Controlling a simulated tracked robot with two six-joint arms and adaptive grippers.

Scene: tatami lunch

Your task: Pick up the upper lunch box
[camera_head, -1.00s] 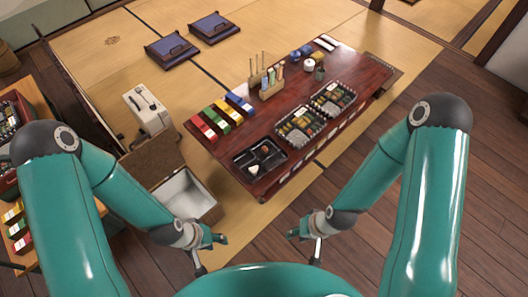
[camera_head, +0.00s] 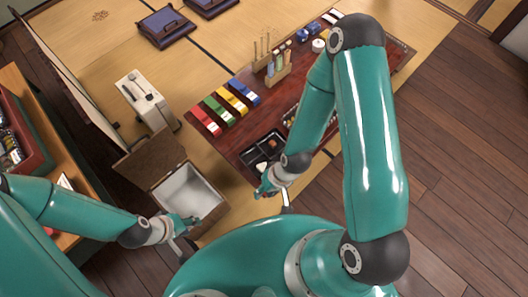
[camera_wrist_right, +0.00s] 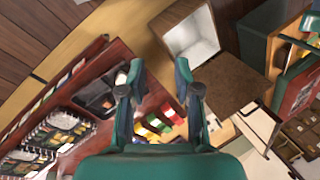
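Two filled lunch boxes lie on the low red-brown table. In the right wrist view, one lunch box (camera_wrist_right: 62,127) lies nearer the black tray and the other lunch box (camera_wrist_right: 24,160) lies at lower left, partly cut off. In the head view my right arm hides most of both. I cannot tell which one is the upper. My right gripper (camera_wrist_right: 159,72) is open and empty. My left gripper (camera_head: 184,234) looks open and empty, by the white-lined box.
The black compartment tray (camera_head: 263,149) lies on the table (camera_head: 228,147) near its left end. Coloured packs (camera_head: 221,110) and wooden holders (camera_head: 278,72) stand behind it. An open white-lined box (camera_head: 188,193) is left of the table. A shelf (camera_head: 40,120) stands far left.

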